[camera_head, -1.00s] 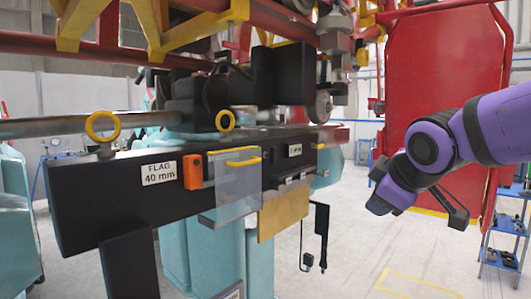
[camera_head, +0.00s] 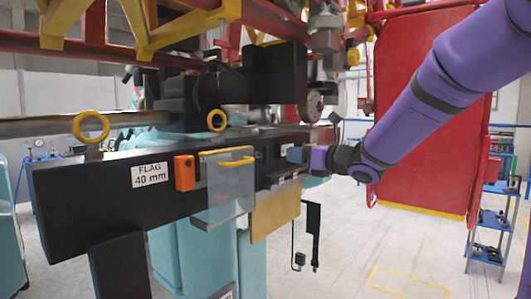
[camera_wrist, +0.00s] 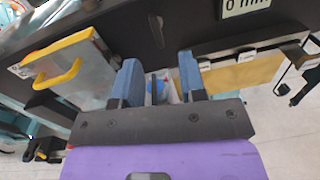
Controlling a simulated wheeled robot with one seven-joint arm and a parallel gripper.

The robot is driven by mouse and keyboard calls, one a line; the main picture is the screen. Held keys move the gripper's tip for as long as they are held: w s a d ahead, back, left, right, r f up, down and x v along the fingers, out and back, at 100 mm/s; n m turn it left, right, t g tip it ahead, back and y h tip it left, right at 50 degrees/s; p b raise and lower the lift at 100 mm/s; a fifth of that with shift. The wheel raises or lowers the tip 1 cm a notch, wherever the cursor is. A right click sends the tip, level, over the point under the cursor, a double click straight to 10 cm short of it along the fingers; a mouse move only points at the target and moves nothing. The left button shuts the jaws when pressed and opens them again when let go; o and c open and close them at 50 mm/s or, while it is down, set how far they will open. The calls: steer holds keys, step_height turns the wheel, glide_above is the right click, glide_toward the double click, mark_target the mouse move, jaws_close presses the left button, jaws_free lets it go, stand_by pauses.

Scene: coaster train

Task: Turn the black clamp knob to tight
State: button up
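My gripper (camera_head: 297,155) is at the right part of the black beam (camera_head: 110,190), close to its front face. In the wrist view its two blue fingers (camera_wrist: 160,72) stand apart, so it is open. A thin dark upright piece (camera_wrist: 153,90) shows in the gap between the fingers, with a bit of blue behind it; I cannot tell whether it touches them. A small dark elongated part (camera_wrist: 156,30) sits on the beam's face just beyond the fingertips. It may be the black clamp knob, but I cannot tell for sure. In the head view my gripper and arm cover this area.
A clear panel with a yellow handle (camera_head: 237,162) hangs left of my gripper. An orange block (camera_head: 184,173) and a "FLAG 40 mm" label (camera_head: 150,175) are further left. A tan plate (camera_head: 275,213) hangs below. A red panel (camera_head: 430,120) stands behind my arm.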

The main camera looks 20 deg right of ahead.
mark_target(268, 152)
steer(key=shift+n+y, duration=0.4)
steer(key=shift+n, duration=0.4)
steer(key=x, duration=1.1)
steer(key=shift+a+f, duration=0.2)
steer(key=shift+f, duration=0.05)
jaws_close()
